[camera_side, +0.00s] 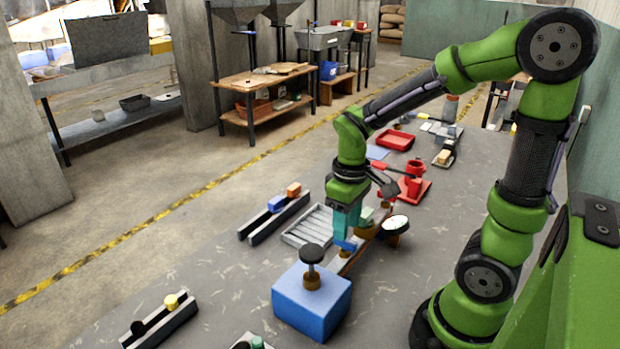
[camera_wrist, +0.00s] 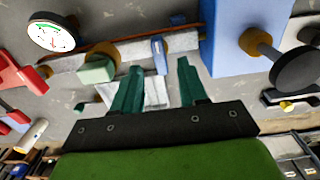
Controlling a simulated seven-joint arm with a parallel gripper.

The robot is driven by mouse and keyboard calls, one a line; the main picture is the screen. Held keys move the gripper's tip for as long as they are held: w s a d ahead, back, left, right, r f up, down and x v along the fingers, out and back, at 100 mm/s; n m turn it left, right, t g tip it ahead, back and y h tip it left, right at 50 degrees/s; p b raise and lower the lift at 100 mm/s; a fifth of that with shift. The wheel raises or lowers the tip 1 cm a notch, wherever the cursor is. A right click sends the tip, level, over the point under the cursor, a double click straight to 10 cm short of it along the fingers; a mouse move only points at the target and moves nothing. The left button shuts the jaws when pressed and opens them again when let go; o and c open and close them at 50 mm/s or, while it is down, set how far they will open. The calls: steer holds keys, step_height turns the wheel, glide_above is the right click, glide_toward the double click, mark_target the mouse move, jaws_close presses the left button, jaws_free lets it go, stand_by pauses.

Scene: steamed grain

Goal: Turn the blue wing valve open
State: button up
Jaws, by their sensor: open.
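The blue wing valve (camera_side: 347,244) sits on a pipe beside the blue box, just below my gripper in the side view. In the wrist view the blue wing (camera_wrist: 159,56) is a narrow upright shape across the grey pipe (camera_wrist: 187,41). My gripper (camera_side: 346,232) points down with its teal fingers open. In the wrist view my gripper (camera_wrist: 157,62) has one finger on each side of the wing, with gaps visible. Whether the fingertips reach down to the wing's height is hard to tell. A pale green valve handle (camera_wrist: 97,68) is on the same pipe, to the left.
The blue box (camera_side: 312,301) with a black knob (camera_side: 312,253) stands close by. A round gauge (camera_side: 396,224) is on the pipe's far side. A ribbed grey tray (camera_side: 309,226) and red fixtures (camera_side: 413,187) are nearby.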

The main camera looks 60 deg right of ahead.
mark_target(345, 245)
steer(key=shift+f, duration=1.75)
jaws_close()
